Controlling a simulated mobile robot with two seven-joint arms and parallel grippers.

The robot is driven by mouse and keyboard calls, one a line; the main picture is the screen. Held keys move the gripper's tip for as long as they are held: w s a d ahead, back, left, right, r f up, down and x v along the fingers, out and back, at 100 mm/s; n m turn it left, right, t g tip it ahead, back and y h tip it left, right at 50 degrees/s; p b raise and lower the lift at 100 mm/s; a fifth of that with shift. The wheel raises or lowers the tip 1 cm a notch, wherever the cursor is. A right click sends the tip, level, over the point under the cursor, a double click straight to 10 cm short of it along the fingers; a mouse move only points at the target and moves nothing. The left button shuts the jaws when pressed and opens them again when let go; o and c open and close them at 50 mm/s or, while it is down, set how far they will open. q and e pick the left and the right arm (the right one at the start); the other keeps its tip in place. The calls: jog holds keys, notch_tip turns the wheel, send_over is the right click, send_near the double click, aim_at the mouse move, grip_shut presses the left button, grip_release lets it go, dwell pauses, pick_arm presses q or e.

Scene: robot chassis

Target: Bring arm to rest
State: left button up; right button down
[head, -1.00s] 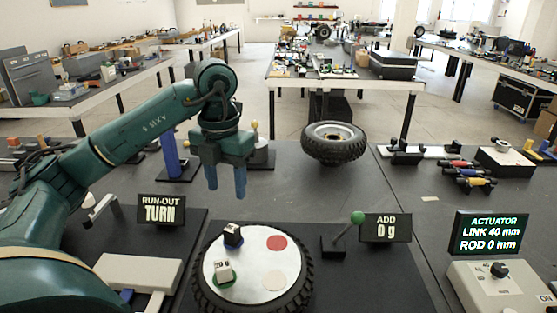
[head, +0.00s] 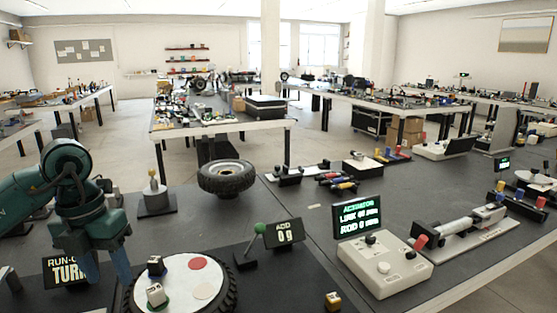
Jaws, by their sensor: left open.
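My left arm comes in from the left in the head view. Its gripper (head: 95,262) points down with two blue fingers apart and nothing between them. It hangs above the bench, left of the flat tyre with the white disc (head: 205,268), in front of the RUN-OUT TURN sign (head: 62,270), which it partly covers. On the disc are a dark block (head: 156,265), a white block (head: 157,294) on a green spot, a red spot and a pale spot. My right gripper is not in view.
A standing sign reading ADD 0 g (head: 284,233) and a green-knobbed lever (head: 260,229) are right of the disc. A loose tyre (head: 226,178) lies behind. An actuator display (head: 358,216), control box (head: 385,265) and linear actuator (head: 460,232) stand right. Bare bench lies between.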

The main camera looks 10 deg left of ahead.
pick_arm(q)
jog(key=s+d+f+m+g+h+p, duration=0.15)
jog(key=d+h, duration=0.45)
jog(key=d, duration=0.6)
jog(key=s+d+f+m+g+h, duration=0.15)
jog(key=d+h, duration=0.45)
jog(key=d, duration=0.6)
jog(key=w+d+r+n+t+h+p, duration=0.2)
jog(key=d+r+n+t+h, duration=0.15)
jog(key=n+t+h, duration=0.6)
jog(key=w+a+f+n+t+y+p, duration=0.1)
jog(key=a+f+n+t+y, duration=0.2)
jog(key=f+n+t+y, duration=0.5)
jog(key=a+f+n+t+y, duration=0.2)
jog(key=a+f+n+y, duration=0.3)
jog(key=n, duration=0.7)
jog(key=s+f+n+g+y, duration=0.6)
jog(key=s+f, duration=0.5)
jog(key=f, duration=0.2)
jog(key=shift+a+f+p, duration=0.2)
jog(key=shift+f+p, duration=0.05)
jog(key=shift+p, duration=0.2)
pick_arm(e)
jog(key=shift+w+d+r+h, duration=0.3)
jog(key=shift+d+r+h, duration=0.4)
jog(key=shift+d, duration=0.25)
